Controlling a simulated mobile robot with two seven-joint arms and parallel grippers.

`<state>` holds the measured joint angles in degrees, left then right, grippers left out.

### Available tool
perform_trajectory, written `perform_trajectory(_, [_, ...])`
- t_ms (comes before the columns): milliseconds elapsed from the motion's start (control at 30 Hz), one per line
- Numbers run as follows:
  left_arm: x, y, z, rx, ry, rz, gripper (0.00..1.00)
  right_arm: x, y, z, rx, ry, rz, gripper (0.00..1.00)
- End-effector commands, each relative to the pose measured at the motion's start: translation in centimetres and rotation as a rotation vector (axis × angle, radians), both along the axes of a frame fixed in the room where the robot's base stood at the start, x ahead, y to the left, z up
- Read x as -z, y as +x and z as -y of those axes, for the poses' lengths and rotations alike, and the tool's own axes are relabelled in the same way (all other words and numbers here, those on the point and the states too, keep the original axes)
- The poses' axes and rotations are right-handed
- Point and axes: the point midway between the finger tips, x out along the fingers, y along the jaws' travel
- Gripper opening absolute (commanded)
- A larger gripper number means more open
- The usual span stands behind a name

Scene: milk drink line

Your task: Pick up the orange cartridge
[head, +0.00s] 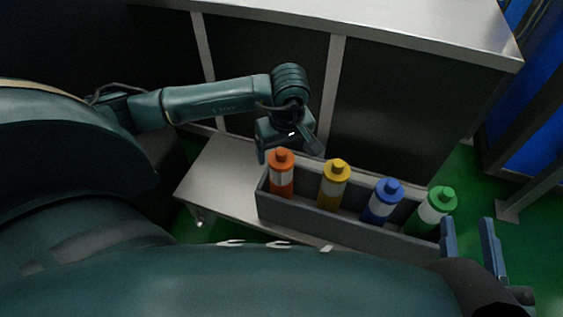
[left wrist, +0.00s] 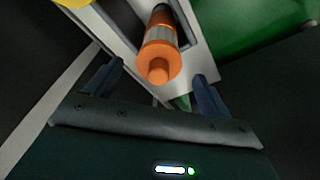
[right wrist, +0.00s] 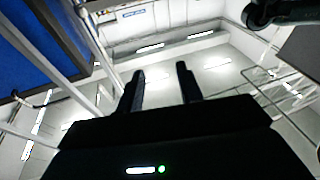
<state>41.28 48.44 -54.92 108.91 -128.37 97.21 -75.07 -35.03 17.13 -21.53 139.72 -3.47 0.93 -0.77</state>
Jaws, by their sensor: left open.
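The orange cartridge (head: 281,174) stands upright at the left end of a grey open box, with an orange cap and a pale band. My left gripper (head: 290,150) is just behind and above it in the head view. In the left wrist view, the orange cartridge (left wrist: 160,50) lies between and beyond the two open fingers of my left gripper (left wrist: 158,85); I see no contact. My right gripper (head: 468,240) is at the lower right in the head view, beside the box. In the right wrist view, the right gripper (right wrist: 160,82) has its fingers apart with nothing between them.
The grey box (head: 300,215) also holds a yellow cartridge (head: 334,185), a blue cartridge (head: 383,202) and a green cartridge (head: 433,210). It sits on a low metal bench (head: 215,180). A taller counter (head: 400,35) stands behind my left gripper.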

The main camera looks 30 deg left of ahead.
Motion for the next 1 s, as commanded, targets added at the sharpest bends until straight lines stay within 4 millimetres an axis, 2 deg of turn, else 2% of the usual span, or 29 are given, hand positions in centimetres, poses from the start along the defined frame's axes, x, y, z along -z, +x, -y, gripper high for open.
perform_trajectory(167, [1.3, 0.1, -0.1, 0.0, -0.001, -0.001, 0.82, 0.4, 0.0, -0.1, -0.006, 0.014, -0.001, 0.36])
perform_trajectory(333, [4.1, 0.3, -0.4, -0.001, -0.001, -0.003, 0.82, 0.9, 0.0, -0.2, -0.017, 0.037, 0.007, 0.36])
perform_trajectory(400, [4.9, 0.4, -0.6, 0.0, -0.001, -0.002, 0.82, -1.0, 0.5, -0.2, -0.027, 0.028, 0.096, 0.36])
perform_trajectory(433, [5.2, 0.4, -0.6, 0.0, 0.0, -0.001, 0.82, -1.3, 0.6, -0.1, -0.027, 0.027, 0.112, 0.36])
perform_trajectory(667, [5.2, 0.5, -0.7, 0.0, -0.001, -0.001, 0.82, -1.7, 0.6, -0.1, -0.025, 0.024, 0.127, 0.36])
perform_trajectory(1000, [5.2, 0.5, -0.7, 0.0, -0.001, 0.0, 0.55, -1.7, 0.6, 0.0, -0.024, 0.024, 0.126, 0.36])
